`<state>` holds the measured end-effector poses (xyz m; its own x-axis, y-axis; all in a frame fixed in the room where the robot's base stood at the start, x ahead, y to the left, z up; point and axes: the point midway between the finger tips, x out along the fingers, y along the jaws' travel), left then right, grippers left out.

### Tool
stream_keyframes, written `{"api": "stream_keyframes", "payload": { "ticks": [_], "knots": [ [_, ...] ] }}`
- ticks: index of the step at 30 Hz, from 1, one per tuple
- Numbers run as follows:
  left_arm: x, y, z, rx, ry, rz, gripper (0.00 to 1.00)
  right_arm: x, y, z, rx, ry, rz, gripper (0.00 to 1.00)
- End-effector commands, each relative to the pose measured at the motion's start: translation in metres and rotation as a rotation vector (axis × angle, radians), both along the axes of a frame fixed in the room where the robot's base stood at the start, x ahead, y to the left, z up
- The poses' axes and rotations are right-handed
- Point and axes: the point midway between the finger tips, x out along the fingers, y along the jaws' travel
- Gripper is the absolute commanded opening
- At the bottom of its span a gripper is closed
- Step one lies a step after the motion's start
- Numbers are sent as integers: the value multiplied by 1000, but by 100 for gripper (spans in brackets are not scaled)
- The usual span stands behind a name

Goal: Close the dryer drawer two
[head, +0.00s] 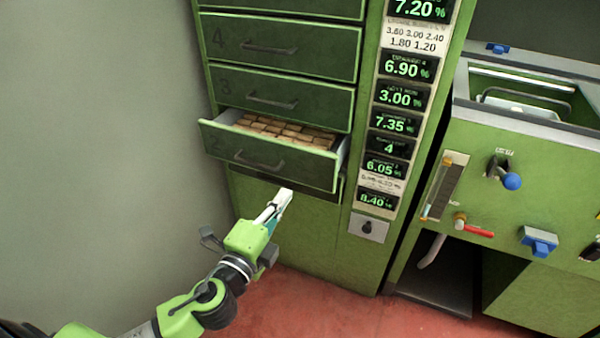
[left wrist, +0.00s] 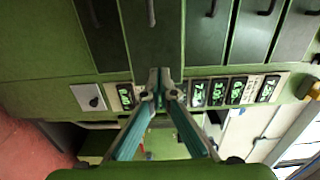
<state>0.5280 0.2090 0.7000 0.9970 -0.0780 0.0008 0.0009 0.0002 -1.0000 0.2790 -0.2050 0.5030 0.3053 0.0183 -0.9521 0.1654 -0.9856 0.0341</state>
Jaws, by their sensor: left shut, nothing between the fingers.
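Drawer two (head: 265,158) of the green dryer cabinet is pulled partly out, and brown cork stoppers (head: 285,130) lie inside it. Its front carries a dark bar handle (head: 259,163). My left gripper (head: 285,194) is shut and empty. In the head view it appears just below the lower edge of the drawer front, right of the handle; I cannot tell if it touches. In the left wrist view the left gripper's fingertips (left wrist: 159,86) meet in front of the cabinet, close to a dark drawer front (left wrist: 155,45). My right gripper is not in view.
Drawers three (head: 280,98) and four (head: 280,48) above are shut. A column of green displays (head: 400,97) runs beside the drawers. A green machine (head: 520,190) with knobs and a red lever stands at right. Red floor (head: 330,310) is clear below.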

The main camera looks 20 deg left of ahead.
Motion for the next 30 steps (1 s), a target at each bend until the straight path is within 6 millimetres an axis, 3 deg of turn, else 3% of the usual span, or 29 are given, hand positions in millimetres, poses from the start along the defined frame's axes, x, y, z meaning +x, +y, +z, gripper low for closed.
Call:
{"api": "stream_keyframes", "payload": {
  "ticks": [15, 21, 30],
  "knots": [
    [80, -6, 0, 1, -1, 0, 0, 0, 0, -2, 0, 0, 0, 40],
    [94, -8, -1, 0, 1, -1, 0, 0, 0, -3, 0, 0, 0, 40],
    [96, -8, -1, 0, 1, -1, 0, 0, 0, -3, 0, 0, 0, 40]
  ]
}}
